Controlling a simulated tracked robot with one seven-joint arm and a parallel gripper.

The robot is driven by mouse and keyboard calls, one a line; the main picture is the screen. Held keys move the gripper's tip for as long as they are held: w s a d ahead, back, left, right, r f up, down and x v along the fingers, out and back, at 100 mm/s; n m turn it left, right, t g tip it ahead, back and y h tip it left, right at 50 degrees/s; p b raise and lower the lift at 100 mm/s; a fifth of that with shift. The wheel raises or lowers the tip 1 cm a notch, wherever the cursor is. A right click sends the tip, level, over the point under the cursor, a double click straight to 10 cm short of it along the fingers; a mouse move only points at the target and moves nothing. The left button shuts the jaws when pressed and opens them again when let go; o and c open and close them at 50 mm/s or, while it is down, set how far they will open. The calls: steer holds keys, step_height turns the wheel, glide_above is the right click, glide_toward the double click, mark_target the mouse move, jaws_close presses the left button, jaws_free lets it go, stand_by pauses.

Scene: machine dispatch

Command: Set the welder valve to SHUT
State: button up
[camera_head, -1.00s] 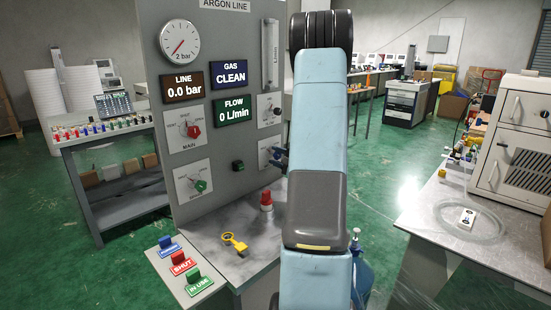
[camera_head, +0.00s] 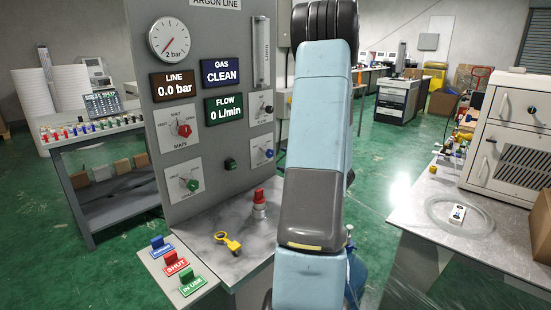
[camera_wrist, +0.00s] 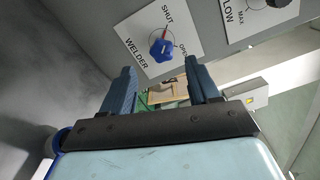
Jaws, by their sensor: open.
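The welder valve has a blue knob (camera_wrist: 161,51) on a white plate (camera_wrist: 140,48) marked WELDER, SHUT and OPEN, in the wrist view. A small reddish mark at the knob's edge lies on the side toward the word SHUT. In the head view the blue knob (camera_head: 269,153) is at the lower right of the grey panel (camera_head: 215,165), too small to read its setting. My gripper (camera_wrist: 160,66) is open, its two dark blue fingers apart and empty. The knob shows beyond the gap between the fingertips, apart from them. In the head view my arm hides the gripper.
The panel has a red MAIN knob (camera_head: 185,130), a green knob (camera_head: 192,185) and displays reading 0.0 bar, CLEAN and 0 L/min. A yellow tag (camera_head: 229,241), a red-topped item (camera_head: 259,203) and SHUT and IN USE signs lie below. A bench (camera_head: 400,207) stands right.

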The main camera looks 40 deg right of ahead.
steer(key=s, duration=0.5)
steer(key=shift+s+d, duration=0.3)
steer(key=shift+d, duration=0.05)
steer(key=shift+a, duration=0.1)
steer(key=a+r+n+g+y, duration=0.3)
steer(key=a+g, duration=0.1)
steer(key=a, duration=0.5)
steer(key=s+a+r+n+g+y, duration=0.1)
steer(key=a+r+n+g+y, duration=0.2)
steer(key=a, duration=0.7)
steer(key=a+r+n+g+y, duration=0.2)
steer(key=a+n+g, duration=0.2)
steer(key=a, duration=0.5)
steer(key=s+a+r+n+g+h, duration=0.1)
steer(key=s+a+n+g+h, duration=0.35)
steer(key=s+a, duration=0.35)
steer(key=s+r+n+t+h, duration=0.3)
steer(key=s+r+n+h, duration=0.2)
steer(key=s+h, duration=0.1)
steer(key=shift+s+a+r, duration=0.15)
steer(key=shift+s+a, duration=0.05)
steer(key=shift+s, duration=0.6)
